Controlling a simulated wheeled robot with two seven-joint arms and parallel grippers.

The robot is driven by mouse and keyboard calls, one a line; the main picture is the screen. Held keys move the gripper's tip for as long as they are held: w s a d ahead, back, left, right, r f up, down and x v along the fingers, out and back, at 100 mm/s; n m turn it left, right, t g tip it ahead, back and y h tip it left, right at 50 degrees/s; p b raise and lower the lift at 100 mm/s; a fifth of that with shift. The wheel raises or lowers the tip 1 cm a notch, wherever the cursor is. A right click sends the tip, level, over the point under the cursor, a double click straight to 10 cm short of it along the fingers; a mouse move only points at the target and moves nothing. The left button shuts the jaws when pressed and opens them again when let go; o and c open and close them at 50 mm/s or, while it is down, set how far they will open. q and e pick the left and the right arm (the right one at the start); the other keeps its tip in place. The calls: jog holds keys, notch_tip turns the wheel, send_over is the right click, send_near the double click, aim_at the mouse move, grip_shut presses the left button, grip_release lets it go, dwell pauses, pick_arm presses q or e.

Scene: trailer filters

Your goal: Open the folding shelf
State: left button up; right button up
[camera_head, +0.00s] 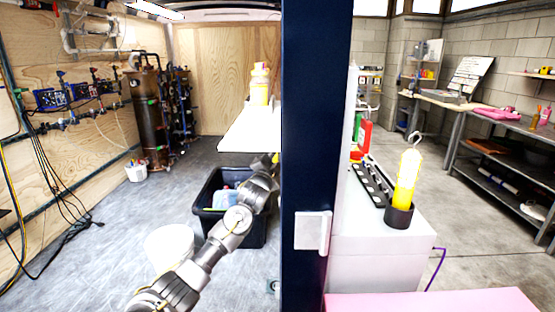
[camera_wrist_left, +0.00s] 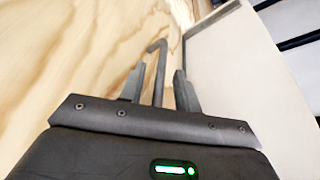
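A white shelf panel (camera_head: 252,128) shows left of the dark blue post in the head view, with a yellow bottle (camera_head: 260,84) above it. It seems to be the folding shelf; the post hides its right part. My left arm reaches up toward its lower right, and my left gripper (camera_head: 275,160) is partly hidden by the post. In the left wrist view, the gripper (camera_wrist_left: 160,88) has its fingers apart. A thin grey bent rod (camera_wrist_left: 160,60) shows between them, with gaps on both sides. A white panel (camera_wrist_left: 245,65) is to the right. My right gripper is not in view.
The dark blue post (camera_head: 315,130) stands close in front. A black crate (camera_head: 212,190) and a white bucket (camera_head: 172,246) are on the trailer floor by my arm. A white cabinet (camera_head: 375,255) stands right of the post. Left floor space is mostly clear, with cables along the wall.

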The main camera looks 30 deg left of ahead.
pick_arm(q)
jog(key=shift+w, duration=0.1)
grip_shut()
dwell(0.4)
